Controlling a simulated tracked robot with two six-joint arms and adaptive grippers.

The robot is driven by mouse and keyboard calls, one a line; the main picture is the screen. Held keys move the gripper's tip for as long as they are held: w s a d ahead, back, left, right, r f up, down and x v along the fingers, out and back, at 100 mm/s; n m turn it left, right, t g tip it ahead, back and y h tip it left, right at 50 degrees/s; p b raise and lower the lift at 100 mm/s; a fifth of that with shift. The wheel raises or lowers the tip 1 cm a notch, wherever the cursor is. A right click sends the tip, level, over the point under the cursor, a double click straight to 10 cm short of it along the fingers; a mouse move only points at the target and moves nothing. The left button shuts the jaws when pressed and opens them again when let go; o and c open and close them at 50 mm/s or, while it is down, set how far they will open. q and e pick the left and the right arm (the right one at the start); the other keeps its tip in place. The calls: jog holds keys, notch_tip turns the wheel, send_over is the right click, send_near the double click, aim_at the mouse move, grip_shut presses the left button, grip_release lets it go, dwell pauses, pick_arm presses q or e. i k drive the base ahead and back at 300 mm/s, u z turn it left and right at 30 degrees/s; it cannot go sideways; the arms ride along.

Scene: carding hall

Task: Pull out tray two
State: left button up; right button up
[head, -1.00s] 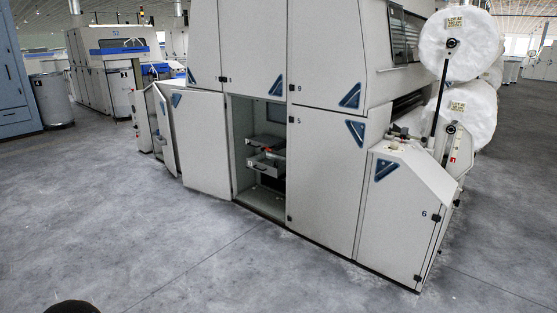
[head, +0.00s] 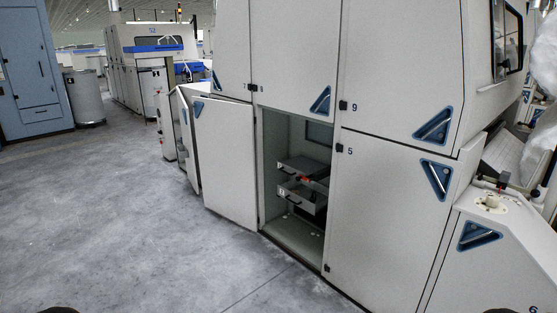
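Two grey trays sit one above the other inside an open compartment of the large machine. The upper tray (head: 301,165) has a dark handle on its front. Neither gripper shows; only small dark shapes, too cut off to identify, appear at the bottom edge.
The compartment's door (head: 225,160) stands open to the left. Closed panel 5 (head: 380,220) is on the right, and a sloped cabinet (head: 495,250) stands further right. A grey bin (head: 83,97) and blue cabinet (head: 30,70) are at the left. The floor in front is clear.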

aim_at(305, 189)
jog(key=u, duration=0.1)
jog(key=i, duration=3.7)
jog(key=u, duration=0.05)
